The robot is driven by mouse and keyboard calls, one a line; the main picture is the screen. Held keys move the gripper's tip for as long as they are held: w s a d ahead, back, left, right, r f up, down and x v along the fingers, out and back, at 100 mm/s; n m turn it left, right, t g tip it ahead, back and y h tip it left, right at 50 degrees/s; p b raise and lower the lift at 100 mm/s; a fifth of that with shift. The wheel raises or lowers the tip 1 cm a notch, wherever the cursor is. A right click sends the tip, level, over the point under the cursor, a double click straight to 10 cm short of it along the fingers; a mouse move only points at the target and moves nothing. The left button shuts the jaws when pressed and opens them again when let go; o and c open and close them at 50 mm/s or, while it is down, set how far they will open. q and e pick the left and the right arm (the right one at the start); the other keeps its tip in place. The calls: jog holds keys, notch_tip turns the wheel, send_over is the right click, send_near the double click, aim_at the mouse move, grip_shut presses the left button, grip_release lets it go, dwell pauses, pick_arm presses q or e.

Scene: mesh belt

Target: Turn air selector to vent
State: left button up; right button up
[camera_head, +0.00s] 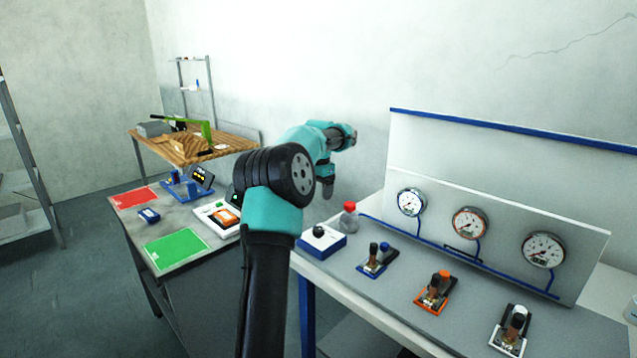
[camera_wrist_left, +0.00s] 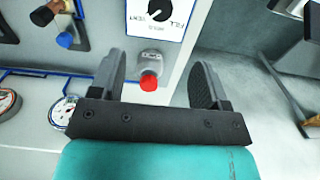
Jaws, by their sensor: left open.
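The air selector (camera_head: 323,241) is a blue box with a white top and a round black knob, at the near left end of the grey bench. In the left wrist view its white plate and black knob (camera_wrist_left: 153,12) show at the top edge, with printed labels that look like VENT and FILL, partly cut off. I cannot tell where the knob points. My left gripper (camera_wrist_left: 156,68) is open and empty. In the head view it (camera_head: 333,178) is above and behind the selector, apart from it. My right gripper is not in view.
A grey bottle with a red cap (camera_head: 348,215) stands behind the selector; in the wrist view it shows between my fingers. Several valves, such as the blue one (camera_head: 378,260), and a gauge panel (camera_head: 500,235) are to the right. A side table (camera_head: 180,285) stands left.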

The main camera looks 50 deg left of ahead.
pick_arm(q)
notch_tip(320, 180, up, 3)
jog(key=shift+f, duration=0.1)
dwell(0.5)
